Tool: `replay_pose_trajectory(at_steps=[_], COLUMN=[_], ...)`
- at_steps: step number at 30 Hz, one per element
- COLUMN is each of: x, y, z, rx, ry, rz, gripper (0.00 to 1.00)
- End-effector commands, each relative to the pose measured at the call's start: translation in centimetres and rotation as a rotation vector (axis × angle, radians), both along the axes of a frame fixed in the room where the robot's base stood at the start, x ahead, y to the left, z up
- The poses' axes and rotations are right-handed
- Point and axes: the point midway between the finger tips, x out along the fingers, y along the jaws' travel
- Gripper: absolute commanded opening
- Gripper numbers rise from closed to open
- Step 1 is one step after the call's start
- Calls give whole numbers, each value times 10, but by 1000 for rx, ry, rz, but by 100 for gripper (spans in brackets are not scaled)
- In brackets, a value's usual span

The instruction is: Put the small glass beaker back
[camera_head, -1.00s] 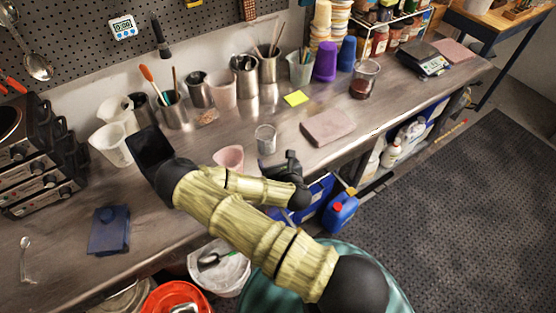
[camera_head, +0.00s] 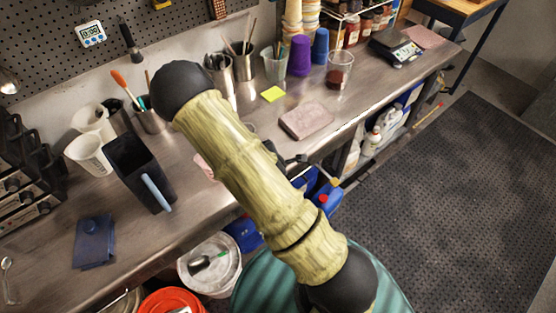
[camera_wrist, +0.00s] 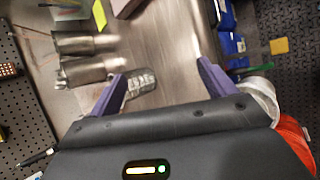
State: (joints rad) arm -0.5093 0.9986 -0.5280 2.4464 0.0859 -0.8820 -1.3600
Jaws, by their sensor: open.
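The small glass beaker (camera_wrist: 140,84) shows blurred in the wrist view, on the steel bench close to the left finger of my gripper. In the head view my arm hides most of it; only a bit of clear rim (camera_head: 250,127) shows beside the arm. My gripper (camera_wrist: 162,72) is open, its two purple fingers wide apart, pointing over the bench. The beaker appears near the left fingertip, and I cannot tell whether they touch. In the head view my gripper is mostly hidden behind my arm.
A pink-grey slab (camera_head: 306,121) and a yellow note (camera_head: 272,94) lie right of the arm. A glass beaker with dark red contents (camera_head: 340,72) stands farther back. Metal cups (camera_wrist: 88,68) stand nearby. A black container (camera_head: 138,172) and white cup (camera_head: 88,154) stand at left.

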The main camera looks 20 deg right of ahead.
Motion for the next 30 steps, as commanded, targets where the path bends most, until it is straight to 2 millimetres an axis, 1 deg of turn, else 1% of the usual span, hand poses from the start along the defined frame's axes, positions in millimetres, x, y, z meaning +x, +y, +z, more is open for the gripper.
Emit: replay_pose_trajectory(at_steps=[1,6,11,15,20,24,27,30], x=[-3,-21,-39,-60,-87,-116,-135,-148], y=[1,9,19,27,35,38,40,40], z=[8,32,62,93,131,163,180,189], rx=[85,354,574,734,874,957,989,1000], ry=[2,42,78,111,141,155,155,155], rz=[-84,-364,-610,-814,-1036,-1224,-1334,-1403], gripper=[83,83,83,83,83,83,83,83])
